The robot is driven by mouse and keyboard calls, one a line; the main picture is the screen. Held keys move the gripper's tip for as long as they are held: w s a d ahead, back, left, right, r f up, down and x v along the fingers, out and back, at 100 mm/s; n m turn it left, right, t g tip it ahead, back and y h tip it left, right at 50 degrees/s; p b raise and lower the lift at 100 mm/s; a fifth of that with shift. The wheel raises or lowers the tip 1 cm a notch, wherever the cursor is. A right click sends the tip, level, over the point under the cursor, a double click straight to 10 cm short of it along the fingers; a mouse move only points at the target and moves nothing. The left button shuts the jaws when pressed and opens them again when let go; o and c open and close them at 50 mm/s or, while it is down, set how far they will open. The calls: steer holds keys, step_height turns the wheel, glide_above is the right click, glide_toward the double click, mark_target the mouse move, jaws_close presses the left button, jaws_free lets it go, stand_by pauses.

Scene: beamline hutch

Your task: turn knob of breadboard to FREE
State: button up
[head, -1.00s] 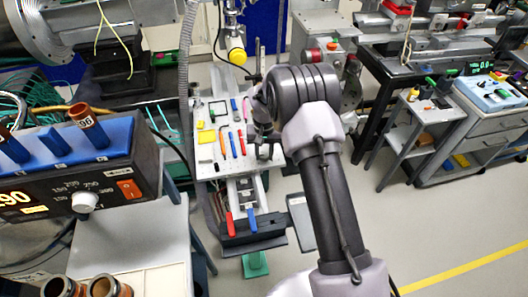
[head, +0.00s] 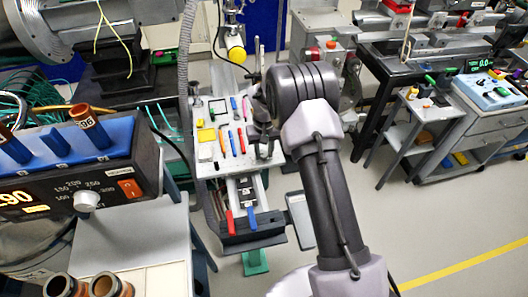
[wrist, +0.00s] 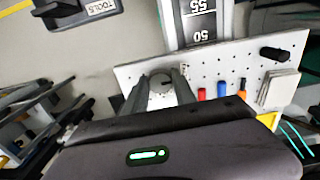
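The breadboard (head: 207,168) is a white perforated board with tools on it, left of my arm in the head view. It also shows in the wrist view (wrist: 225,65). A black cylindrical peg or knob (wrist: 275,54) stands on its right part there. I cannot tell whether it is the task's knob, and no FREE mark is readable. My gripper (head: 264,150) is over the board's right edge. In the wrist view its two fingers (wrist: 166,78) stand apart over the board's left part. A dark curved shape shows between them; I cannot tell whether they touch it.
Red, blue and orange tools lie on the board. A scale rail (wrist: 200,25) adjoins it. Red (head: 229,222) and blue (head: 251,218) handles are at its front. A control box (head: 80,180) stands at left. A yellow knob (head: 237,55) hangs behind. Open floor is at right.

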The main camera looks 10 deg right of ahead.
steer(key=o, duration=0.3)
steer(key=shift+o, duration=0.2)
step_height(320, 180, up, 18)
steer(key=p, duration=0.4)
steer(key=shift+f, duration=0.25)
step_height(320, 180, up, 5)
steer(key=t+b, duration=0.1)
steer(key=b, duration=0.1)
glide_above(264, 154)
steer(key=s, duration=0.3)
steer(key=s+a+r+m+t+y+b, duration=0.1)
steer(key=s+a+r+m+t+b, duration=0.15)
steer(key=s+r, duration=0.7)
steer(key=s+f+m+t+b, duration=0.1)
steer(key=s+f+b, duration=0.1)
steer(key=s, duration=0.8)
steer(key=s+a+f+m+t+y+b, duration=0.1)
steer(key=s+f+b, duration=0.1)
steer(key=s, duration=0.9)
steer(key=shift+f+b, duration=0.3)
steer(key=shift+f, duration=0.15)
